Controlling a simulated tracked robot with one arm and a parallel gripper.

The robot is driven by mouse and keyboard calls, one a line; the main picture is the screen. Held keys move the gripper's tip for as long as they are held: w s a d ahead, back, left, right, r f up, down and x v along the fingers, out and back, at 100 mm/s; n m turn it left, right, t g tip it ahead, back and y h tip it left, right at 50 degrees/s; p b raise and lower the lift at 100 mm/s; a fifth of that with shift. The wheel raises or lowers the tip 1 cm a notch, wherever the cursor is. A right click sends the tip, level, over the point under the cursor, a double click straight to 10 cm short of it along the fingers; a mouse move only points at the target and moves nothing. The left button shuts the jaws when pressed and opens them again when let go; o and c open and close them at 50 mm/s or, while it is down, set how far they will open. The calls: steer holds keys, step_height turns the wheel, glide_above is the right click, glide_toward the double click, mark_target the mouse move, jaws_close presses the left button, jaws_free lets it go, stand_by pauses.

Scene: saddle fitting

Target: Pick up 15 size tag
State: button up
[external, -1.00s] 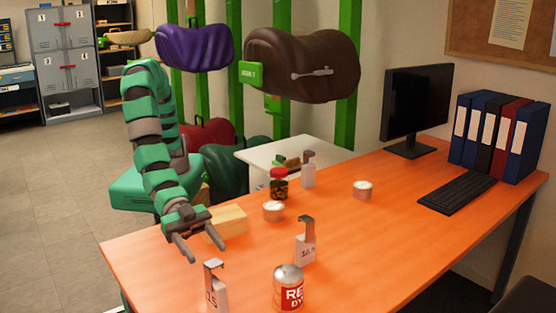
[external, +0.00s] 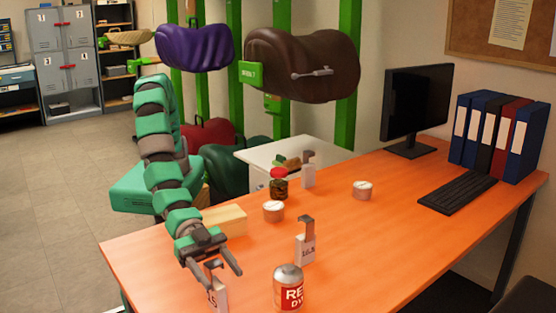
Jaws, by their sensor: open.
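The 15 size tag (external: 218,295) is a white upright tag with a grey hooked top. It stands on the orange desk near its front edge, at the bottom of the external view. My gripper (external: 218,277) is open, with its two fingers spread around the upper part of the tag as seen from this camera. One finger overlaps the tag's hook, so I cannot tell whether they touch. A second tag (external: 305,249), with a number that looks like 16.5, stands upright to the right. A third similar tag (external: 308,175) stands farther back.
A red-labelled can (external: 288,291) stands right of the 15 tag. A wooden block (external: 224,220) lies behind my gripper. The desk's (external: 400,235) right middle is clear.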

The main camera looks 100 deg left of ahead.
jaws_close()
steer(key=shift+r, duration=0.15)
